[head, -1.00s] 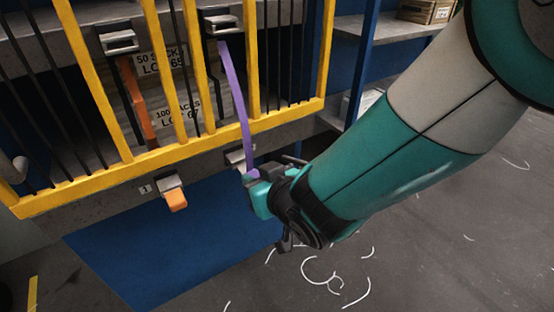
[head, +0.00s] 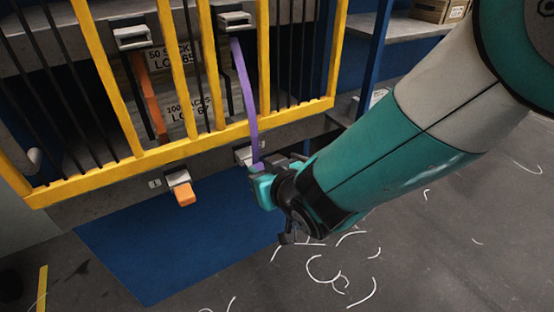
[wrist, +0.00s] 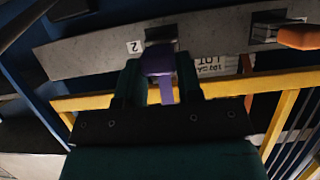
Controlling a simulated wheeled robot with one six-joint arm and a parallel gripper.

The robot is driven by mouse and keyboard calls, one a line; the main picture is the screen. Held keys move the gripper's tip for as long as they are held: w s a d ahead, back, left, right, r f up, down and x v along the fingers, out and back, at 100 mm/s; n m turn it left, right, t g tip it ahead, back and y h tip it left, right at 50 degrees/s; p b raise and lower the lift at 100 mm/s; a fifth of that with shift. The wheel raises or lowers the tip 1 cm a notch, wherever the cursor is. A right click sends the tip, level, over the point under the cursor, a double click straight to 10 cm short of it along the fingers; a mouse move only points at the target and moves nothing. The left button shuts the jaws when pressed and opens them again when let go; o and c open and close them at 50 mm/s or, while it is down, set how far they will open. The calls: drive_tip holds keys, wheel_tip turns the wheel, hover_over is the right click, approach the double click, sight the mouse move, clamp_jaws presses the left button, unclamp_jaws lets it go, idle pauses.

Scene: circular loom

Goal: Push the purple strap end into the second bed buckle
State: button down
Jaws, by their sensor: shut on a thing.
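The purple strap (head: 242,85) hangs from an upper buckle (head: 235,21) down to my gripper (head: 262,186). My gripper is shut on its purple end, which shows between the fingers in the wrist view (wrist: 158,62). The second bed buckle (head: 244,155) is a grey metal piece on the lower ledge; in the wrist view (wrist: 160,35) it sits beside the "2" label. The purple end is right at this buckle, lined up with it in the wrist view. I cannot tell whether its tip is inside. My gripper partly hides the buckle's surroundings in the head view.
Yellow rails (head: 150,148) stand just above the ledge. The first bed buckle (head: 178,178) holds an orange end (head: 185,194). An orange strap (head: 148,95) hangs at left. A blue panel (head: 170,250) lies below. The floor at right is open, with white scraps.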

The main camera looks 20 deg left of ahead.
drive_tip(key=shift+w+a, duration=0.5)
drive_tip(key=shift+a, duration=0.1)
drive_tip(key=c, duration=0.7)
unclamp_jaws()
drive_tip(key=v, duration=1.7)
drive_tip(key=shift+s+d+r, duration=0.1)
drive_tip(key=shift+r, duration=0.05)
